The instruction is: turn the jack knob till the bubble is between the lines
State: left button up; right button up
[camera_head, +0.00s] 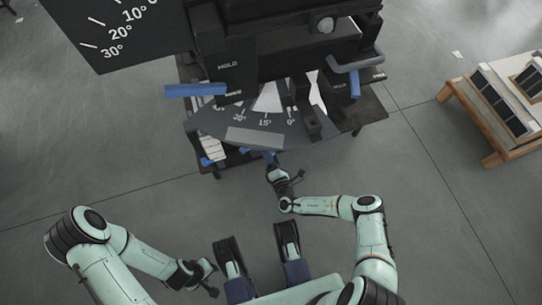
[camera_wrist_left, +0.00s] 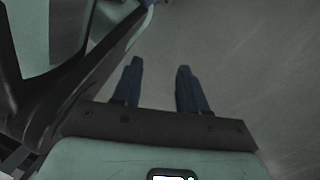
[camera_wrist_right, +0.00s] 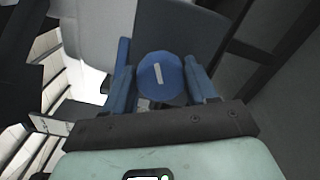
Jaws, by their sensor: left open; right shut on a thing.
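The round blue jack knob (camera_wrist_right: 160,78) with a white stripe is between the fingers of my right gripper (camera_wrist_right: 158,62) in the right wrist view. The stripe is near upright, leaning slightly. In the head view my right gripper (camera_head: 272,164) is at the machine's front edge, shut on the knob. A pale bar (camera_head: 255,138) lies on the dark front plate; I cannot tell whether it is the level, and no bubble or lines can be made out. My left gripper (camera_head: 207,278) is open and empty over the floor; its spread fingers show in the left wrist view (camera_wrist_left: 160,75).
The dark machine (camera_head: 285,60) carries an angle scale (camera_head: 265,115) marked 30°, 15° and 0°. Blue handles (camera_head: 195,90) stick out from it. A wooden stand with panels (camera_head: 490,105) is at the right. The floor (camera_head: 440,230) at front right is clear.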

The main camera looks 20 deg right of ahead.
pick_arm(q)
jog(key=shift+s+a+f+g+b, duration=0.1)
jog(key=shift+s+f+g+b, duration=0.15)
jog(key=shift+s, duration=0.25)
jog(key=shift+s+f+g+b, duration=0.15)
jog(key=shift+s+f+b, duration=0.05)
jog(key=shift+s, duration=0.25)
pick_arm(e)
jog(key=m, duration=0.5)
jog(key=shift+f+m, duration=0.15)
jog(key=shift+m, duration=0.25)
jog(key=o, duration=1)
